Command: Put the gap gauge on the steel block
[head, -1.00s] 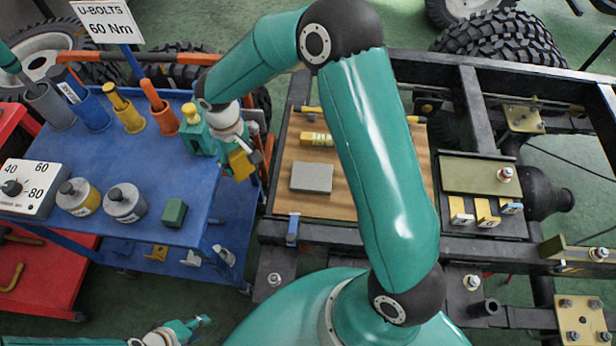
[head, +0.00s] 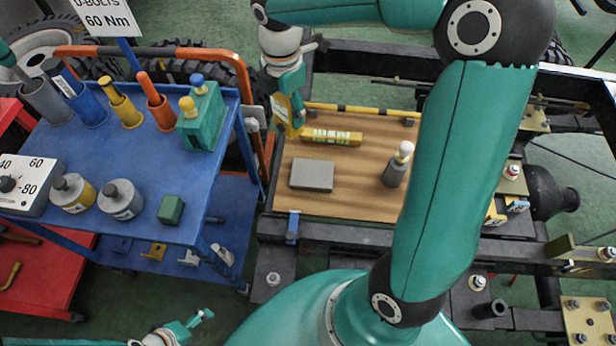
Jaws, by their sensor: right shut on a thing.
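The steel block (head: 312,175) is a flat grey rectangular block lying on the wooden board, left of its middle. My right gripper (head: 288,97) is shut on a yellow piece with a pale face, which looks like the gap gauge (head: 281,108). It holds this piece over the board's back left corner, up and left of the steel block and apart from it. The fingers hide part of the piece. My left gripper (head: 194,324) is low at the bottom left, far from both; its fingers are too small to read.
On the wooden board (head: 350,204) are a yellow level (head: 332,137) and a dark grey bottle with a white top (head: 396,168). A yellow-black bar (head: 360,111) runs along its back. The blue cart (head: 150,190) at left carries cups, a green holder (head: 201,118) and canisters.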

